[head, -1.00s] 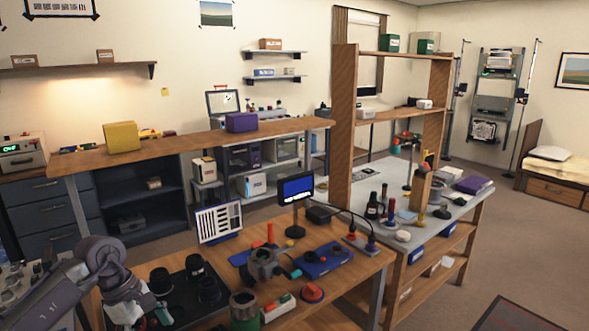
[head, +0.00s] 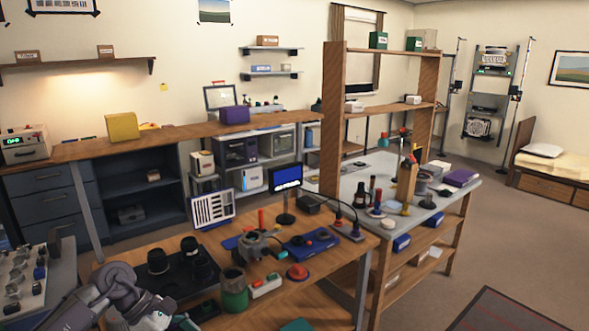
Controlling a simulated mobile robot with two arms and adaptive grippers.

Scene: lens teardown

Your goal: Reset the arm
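My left arm enters at the bottom left. Its wrist and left gripper (head: 172,322) hang low over the near left corner of the wooden workbench (head: 225,318), and the frame's lower edge cuts them off. The fingers are too small and cropped to show whether they are open or shut. Nothing is clearly held. My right arm and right gripper are out of view.
Near the gripper, a dark tray (head: 180,278) holds black lens parts (head: 158,262). A green jar (head: 234,290), a red-topped button (head: 297,272) and a small monitor (head: 286,179) stand farther right. Open floor (head: 440,270) lies right of the benches.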

